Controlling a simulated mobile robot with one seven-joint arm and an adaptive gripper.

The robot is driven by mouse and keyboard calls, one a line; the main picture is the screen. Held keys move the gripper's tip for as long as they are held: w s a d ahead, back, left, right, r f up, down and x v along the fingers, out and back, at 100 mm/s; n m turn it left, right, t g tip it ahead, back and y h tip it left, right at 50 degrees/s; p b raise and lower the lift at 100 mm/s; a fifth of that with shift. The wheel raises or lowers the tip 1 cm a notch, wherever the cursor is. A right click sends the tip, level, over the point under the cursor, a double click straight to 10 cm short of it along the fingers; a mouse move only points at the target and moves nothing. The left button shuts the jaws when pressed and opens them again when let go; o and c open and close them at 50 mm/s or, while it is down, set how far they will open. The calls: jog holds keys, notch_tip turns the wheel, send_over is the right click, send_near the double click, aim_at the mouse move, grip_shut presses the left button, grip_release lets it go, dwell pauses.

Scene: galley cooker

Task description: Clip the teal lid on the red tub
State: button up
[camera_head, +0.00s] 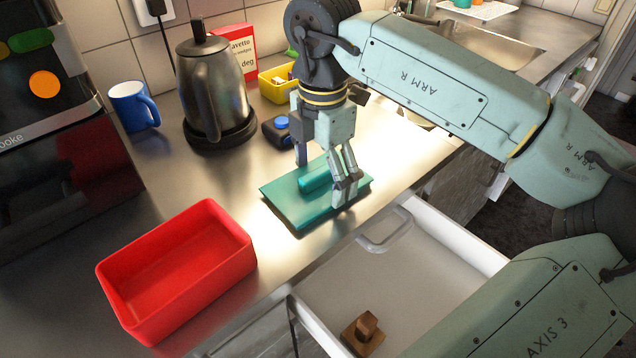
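The teal lid (288,204) lies flat on the counter near its front edge, with a raised rounded teal handle (316,176) on top. My gripper (323,181) points down over the lid, its fingers apart on either side of the handle. One finger is behind the handle and the other is in front, low over the lid. The fingers hide part of the handle, and contact cannot be made out. The red tub (190,290) stands open and empty on the counter, left of and nearer than the lid.
A white drawer (420,262) stands open below the counter edge, holding a brown wooden block (363,334). A kettle (211,85), blue mug (132,106), yellow bin (268,92) and a dark, blue-topped item (275,130) stand behind. Bare counter lies between tub and lid.

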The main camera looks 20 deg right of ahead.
jog(key=shift+s+f, duration=0.1)
jog(key=c, duration=0.7)
jog(key=shift+a, duration=0.1)
